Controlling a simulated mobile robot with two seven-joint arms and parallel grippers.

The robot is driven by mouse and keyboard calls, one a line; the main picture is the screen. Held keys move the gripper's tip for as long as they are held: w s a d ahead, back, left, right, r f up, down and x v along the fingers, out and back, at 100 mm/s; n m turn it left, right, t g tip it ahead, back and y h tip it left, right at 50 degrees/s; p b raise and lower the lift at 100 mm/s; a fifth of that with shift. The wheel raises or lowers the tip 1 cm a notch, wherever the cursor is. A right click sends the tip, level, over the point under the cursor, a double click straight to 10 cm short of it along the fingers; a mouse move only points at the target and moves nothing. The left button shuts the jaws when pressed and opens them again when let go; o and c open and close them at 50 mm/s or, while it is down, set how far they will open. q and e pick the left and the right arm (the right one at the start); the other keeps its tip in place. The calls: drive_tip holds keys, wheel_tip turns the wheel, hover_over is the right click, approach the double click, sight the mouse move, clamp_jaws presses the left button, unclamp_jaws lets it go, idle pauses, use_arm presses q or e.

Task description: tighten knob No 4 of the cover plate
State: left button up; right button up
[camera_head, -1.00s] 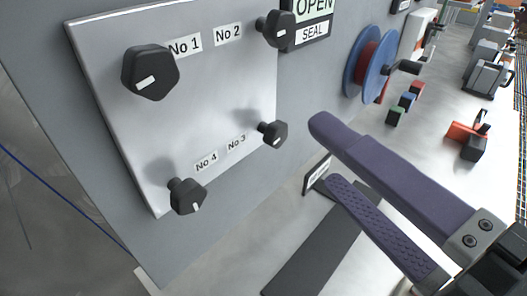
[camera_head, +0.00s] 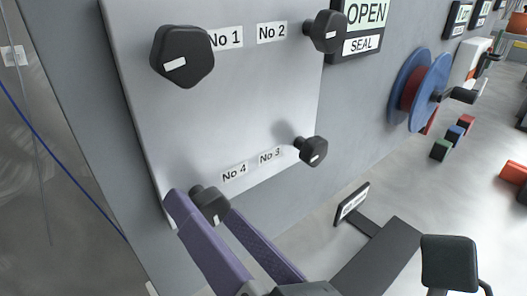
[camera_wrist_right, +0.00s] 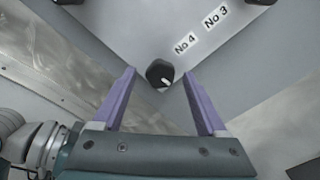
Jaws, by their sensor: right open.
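The light grey cover plate (camera_head: 235,110) is on the wall in the head view, with dark knobs at its corners. Knob No 4 (camera_head: 210,201) is the lower-left one, beside the "No 4" label (camera_head: 234,172). My right gripper (camera_head: 204,206) is open, its purple fingers reaching up from below on either side of this knob. In the right wrist view, knob No 4 (camera_wrist_right: 160,73) shows between the two fingertips, with a gap on each side. A white mark is on its face. I cannot tell how deep the fingers reach around it. My left gripper is not in view.
Knob No 3 (camera_head: 313,151) is to the right, knob No 1 (camera_head: 183,56) and knob No 2 (camera_head: 326,32) above. An OPEN/SEAL sign (camera_head: 362,28) and a blue reel (camera_head: 418,90) are farther right on the wall. Small coloured blocks (camera_head: 455,134) lie beyond.

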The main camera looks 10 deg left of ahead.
drive_tip(key=shift+w+a, duration=0.15)
drive_tip(key=shift+c, duration=0.2)
clamp_jaws()
idle(0.4)
